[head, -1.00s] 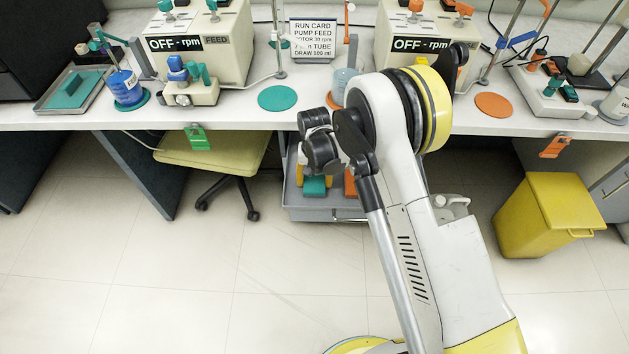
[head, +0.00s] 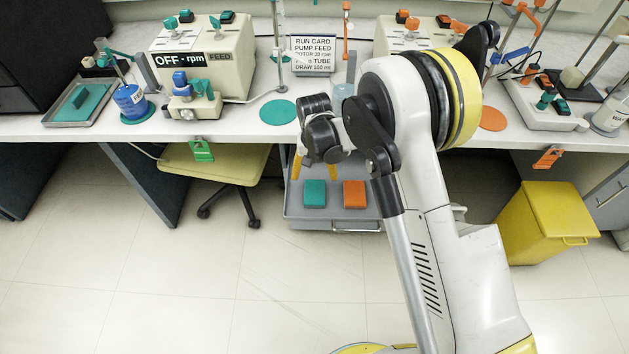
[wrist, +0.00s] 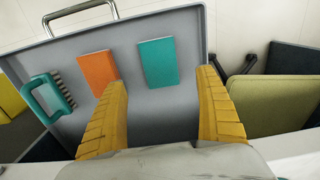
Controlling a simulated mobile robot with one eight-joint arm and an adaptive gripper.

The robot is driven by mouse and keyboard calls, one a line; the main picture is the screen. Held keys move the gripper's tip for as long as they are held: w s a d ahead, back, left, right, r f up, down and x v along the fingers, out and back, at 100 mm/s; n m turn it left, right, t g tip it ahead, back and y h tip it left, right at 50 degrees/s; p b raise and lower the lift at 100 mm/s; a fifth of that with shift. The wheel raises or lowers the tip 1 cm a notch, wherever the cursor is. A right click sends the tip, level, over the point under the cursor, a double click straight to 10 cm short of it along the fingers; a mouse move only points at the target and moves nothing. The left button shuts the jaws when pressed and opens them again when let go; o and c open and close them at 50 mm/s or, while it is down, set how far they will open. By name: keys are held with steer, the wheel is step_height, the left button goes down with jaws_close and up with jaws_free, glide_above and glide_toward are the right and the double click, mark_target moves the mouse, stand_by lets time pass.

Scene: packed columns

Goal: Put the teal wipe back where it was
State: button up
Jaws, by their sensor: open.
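A flat teal wipe (head: 315,193) lies on the grey tray of a low cart (head: 300,213) below the bench. An orange wipe (head: 354,194) lies beside it, apart. In the wrist view the teal wipe (wrist: 158,62) lies flat between and beyond my fingertips, and the orange wipe (wrist: 98,72) is just left of it, partly behind my left finger. My gripper (wrist: 163,80) has its yellow fingers wide apart with nothing held. In the head view my gripper (head: 314,168) hangs above the cart, behind the teal wipe; its fingers are partly hidden by my wrist.
A teal-handled brush (wrist: 48,97) lies on the cart tray at left in the wrist view. The bench edge (head: 240,132) is close above. A metal tray (head: 75,113) with a teal pad stands on the bench. A chair (head: 215,165) and a yellow bin (head: 548,220) flank the cart.

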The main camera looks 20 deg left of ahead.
steer(key=s+d+r+m+t+y, duration=0.1)
steer(key=d+r, duration=0.7)
steer(key=r, duration=0.4)
steer(key=s+d+r+t, duration=0.1)
steer(key=d+r+t, duration=0.1)
steer(key=d+r, duration=0.85)
steer(key=s+d+r+t, duration=0.2)
steer(key=s+d+r, duration=0.2)
steer(key=s+d, duration=0.4)
steer(key=s+d+r+m+t+h, duration=0.1)
steer(key=s+d+r+t, duration=0.1)
steer(key=s+d+r, duration=0.3)
steer(key=shift+s+d+m, duration=0.3)
steer(key=shift+s+d, duration=1.15)
steer(key=shift+s, duration=1.05)
